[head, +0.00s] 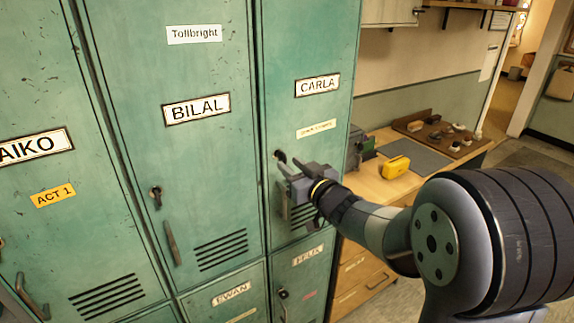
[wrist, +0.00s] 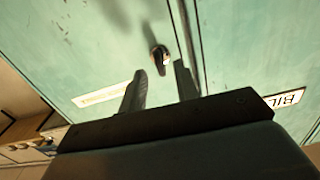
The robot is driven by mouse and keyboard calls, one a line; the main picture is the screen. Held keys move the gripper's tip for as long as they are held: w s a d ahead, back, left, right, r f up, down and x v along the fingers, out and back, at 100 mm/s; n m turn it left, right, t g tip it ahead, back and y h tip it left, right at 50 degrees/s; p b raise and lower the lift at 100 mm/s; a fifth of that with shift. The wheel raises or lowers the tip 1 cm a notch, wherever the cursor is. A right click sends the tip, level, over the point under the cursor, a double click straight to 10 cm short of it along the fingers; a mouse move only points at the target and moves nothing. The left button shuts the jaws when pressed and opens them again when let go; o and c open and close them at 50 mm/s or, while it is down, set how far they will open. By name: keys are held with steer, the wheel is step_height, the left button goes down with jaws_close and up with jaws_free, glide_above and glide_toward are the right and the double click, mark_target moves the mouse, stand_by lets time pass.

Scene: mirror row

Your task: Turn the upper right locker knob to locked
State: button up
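The upper right locker door (head: 300,55) is green, labelled CARLA, and shut. Its small dark knob (head: 280,156) is near the door's left edge, just beyond my gripper (head: 288,166). In the wrist view the knob (wrist: 160,55) is a dark, narrow turn-piece with a shiny part, standing out from the door. My gripper (wrist: 161,80) is open there, its two fingers apart and empty. The knob shows just ahead of the gap between the fingertips; I cannot tell whether either finger touches it. No lock marking is readable.
The BILAL locker (head: 190,75) stands to the left with its own knob (head: 156,195) and handle (head: 172,243). The FELIX door (head: 300,280) is below. A wooden bench (head: 375,187) with a yellow box (head: 395,167) stands right of the lockers.

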mark_target(286, 161)
steer(key=b+v, duration=0.1)
steer(key=v, duration=0.6)
steer(key=shift+s+d, duration=0.2)
steer(key=shift+s, duration=0.15)
steer(key=p+x, duration=0.2)
steer(key=x, duration=0.7)
steer(key=shift+w+a, duration=0.15)
steer(key=shift+w, duration=0.05)
steer(key=shift+w+a, duration=0.4)
steer(key=shift+w, duration=0.2)
steer(key=shift+s+d, duration=0.1)
